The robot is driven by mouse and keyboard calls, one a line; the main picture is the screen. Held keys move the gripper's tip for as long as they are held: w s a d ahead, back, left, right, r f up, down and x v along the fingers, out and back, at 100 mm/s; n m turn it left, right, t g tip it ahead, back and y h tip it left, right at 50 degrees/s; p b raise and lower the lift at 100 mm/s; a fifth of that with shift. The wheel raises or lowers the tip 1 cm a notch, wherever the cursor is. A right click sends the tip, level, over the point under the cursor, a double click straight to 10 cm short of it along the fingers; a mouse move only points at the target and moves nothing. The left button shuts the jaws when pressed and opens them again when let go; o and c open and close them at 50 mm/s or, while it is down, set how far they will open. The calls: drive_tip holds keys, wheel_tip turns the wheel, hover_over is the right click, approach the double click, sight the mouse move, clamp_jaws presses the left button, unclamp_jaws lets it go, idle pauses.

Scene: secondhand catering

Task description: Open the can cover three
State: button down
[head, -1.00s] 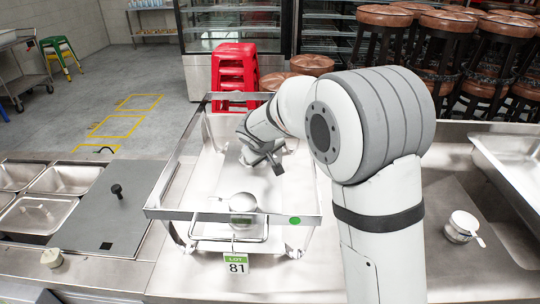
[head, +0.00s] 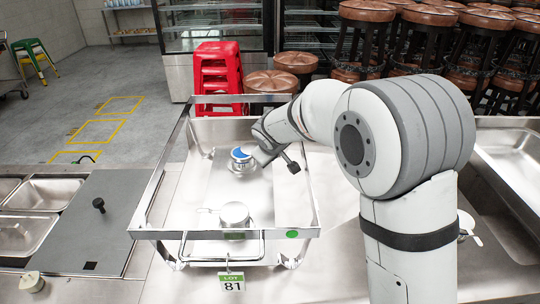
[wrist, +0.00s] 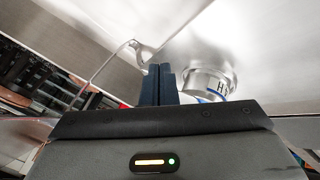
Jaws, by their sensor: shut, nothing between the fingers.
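A can with a blue-and-white top (head: 242,158) stands in the middle of the metal-framed tray (head: 180,190). A second round metal can (head: 235,214) stands nearer the tray's front rail. A third can (head: 466,222) at the right is mostly hidden behind my arm. I cannot tell which one is number three. My gripper (head: 293,166) is shut and empty, low in the tray just right of the blue-topped can. In the wrist view the shut fingers (wrist: 158,84) are beside a metal can with dark lettering (wrist: 208,83); touching or apart is unclear.
The tray's raised rails surround my gripper, with a lot 81 tag (head: 231,281) on the front. A grey lid with a black knob (head: 99,205) and steel pans (head: 42,194) lie left. Red stools (head: 217,75) stand behind; a steel sink (head: 510,165) is right.

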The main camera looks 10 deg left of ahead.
drive_tip(key=shift+s+a, duration=0.25)
